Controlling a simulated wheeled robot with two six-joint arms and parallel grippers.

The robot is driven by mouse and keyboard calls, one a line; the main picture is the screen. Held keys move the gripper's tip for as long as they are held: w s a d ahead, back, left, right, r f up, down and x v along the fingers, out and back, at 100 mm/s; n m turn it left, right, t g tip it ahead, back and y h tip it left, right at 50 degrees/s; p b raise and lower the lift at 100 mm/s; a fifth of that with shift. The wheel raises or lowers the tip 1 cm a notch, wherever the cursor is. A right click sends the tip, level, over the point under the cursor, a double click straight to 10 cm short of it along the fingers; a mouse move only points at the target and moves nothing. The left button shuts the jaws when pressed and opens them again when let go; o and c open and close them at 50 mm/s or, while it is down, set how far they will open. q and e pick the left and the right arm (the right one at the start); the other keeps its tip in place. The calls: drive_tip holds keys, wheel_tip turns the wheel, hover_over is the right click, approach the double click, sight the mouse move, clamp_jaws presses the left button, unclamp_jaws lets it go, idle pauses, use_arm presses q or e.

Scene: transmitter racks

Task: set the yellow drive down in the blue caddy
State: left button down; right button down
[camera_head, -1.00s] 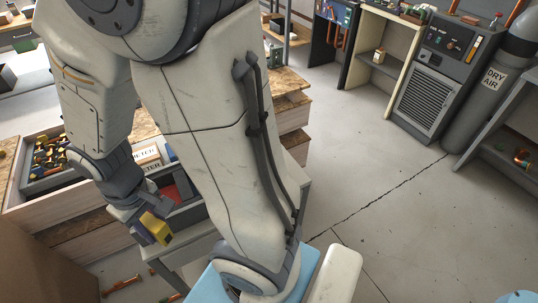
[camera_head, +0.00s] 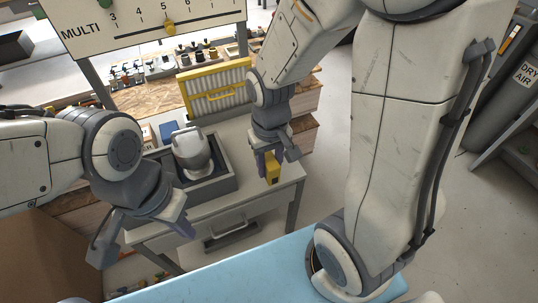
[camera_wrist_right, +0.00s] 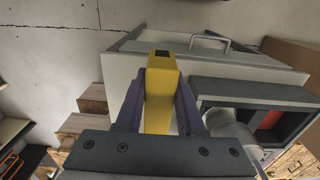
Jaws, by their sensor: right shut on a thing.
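My right gripper (camera_head: 270,158) is shut on the yellow drive (camera_head: 273,172), holding it upright over the right part of a grey cart top. In the right wrist view the drive (camera_wrist_right: 160,88) sits between the two purple fingers. My left gripper (camera_head: 142,238) is open and empty, in front of the cart's left side. A small blue patch (camera_head: 168,131) shows behind the grey tray; I cannot tell whether it is the blue caddy. No other clear caddy shows.
A dark grey tray (camera_head: 225,184) on the cart (camera_head: 262,203) holds a white rounded thing (camera_head: 190,150). A yellow-framed filter (camera_head: 215,92) stands behind. A MULTI dial panel (camera_head: 140,25) hangs at upper left. The cart top right of the tray is clear.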

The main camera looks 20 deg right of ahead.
drive_tip(key=w+f, duration=0.2)
drive_tip(key=w, duration=0.1)
drive_tip(key=w+f, duration=0.2)
drive_tip(key=w, duration=0.1)
drive_tip(key=w+f, duration=0.2)
drive_tip(key=w, duration=0.1)
drive_tip(key=shift+w, duration=0.4)
drive_tip(key=shift+f+p, duration=0.35)
drive_tip(key=shift+f, duration=1.6)
drive_tip(key=shift+f, duration=0.15)
drive_tip(key=c, duration=0.5)
unclamp_jaws()
